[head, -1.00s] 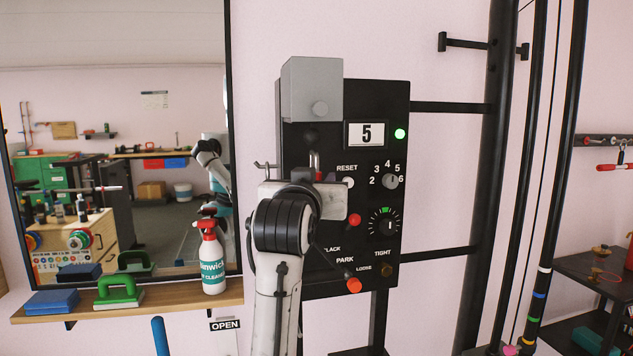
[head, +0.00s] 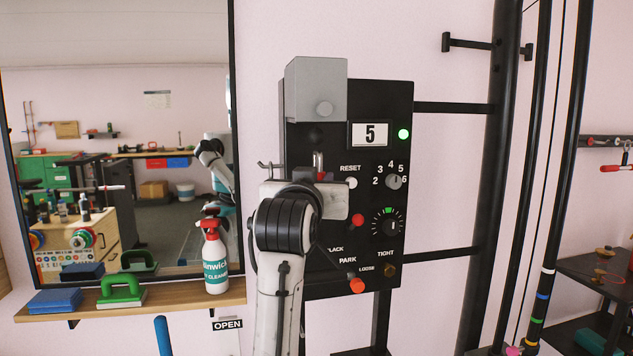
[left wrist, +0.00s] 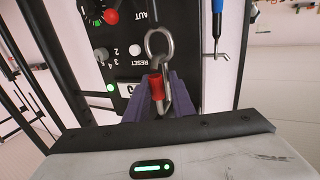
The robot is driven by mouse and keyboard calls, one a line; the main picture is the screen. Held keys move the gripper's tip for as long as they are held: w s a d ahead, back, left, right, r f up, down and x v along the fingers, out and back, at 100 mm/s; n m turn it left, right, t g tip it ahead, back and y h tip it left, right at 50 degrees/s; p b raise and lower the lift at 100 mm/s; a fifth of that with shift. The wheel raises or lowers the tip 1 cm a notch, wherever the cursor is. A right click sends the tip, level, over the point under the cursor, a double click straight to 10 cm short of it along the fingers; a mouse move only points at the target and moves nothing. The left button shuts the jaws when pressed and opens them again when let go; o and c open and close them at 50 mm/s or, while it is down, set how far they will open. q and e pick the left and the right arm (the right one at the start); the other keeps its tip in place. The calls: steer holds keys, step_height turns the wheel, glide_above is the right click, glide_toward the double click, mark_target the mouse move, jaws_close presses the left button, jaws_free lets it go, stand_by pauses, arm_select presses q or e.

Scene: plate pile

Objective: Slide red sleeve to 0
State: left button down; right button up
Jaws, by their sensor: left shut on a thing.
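The red sleeve (left wrist: 156,86) sits on a metal clip (left wrist: 157,42) with a round eye at its end, in the left wrist view. My left gripper (left wrist: 166,97) has its purple fingers on either side of the clip and is shut on it, close to the sleeve. In the head view the clip's metal loop (head: 318,160) shows just above my left gripper (head: 323,178), in front of the black panel (head: 340,120). My wrist hides most of the clip and sleeve there. The panel's display (head: 370,134) reads 5. My right gripper is not in view.
A grey box (head: 316,88) juts out above. A shelf (head: 190,294) with a spray bottle (head: 214,262) is at left. A black post (head: 495,200) stands right.

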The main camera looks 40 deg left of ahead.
arm_select(q)
steer(key=shift+w+d+r, duration=0.1)
steer(key=shift+d+r, duration=0.05)
steer(key=shift+d, duration=0.15)
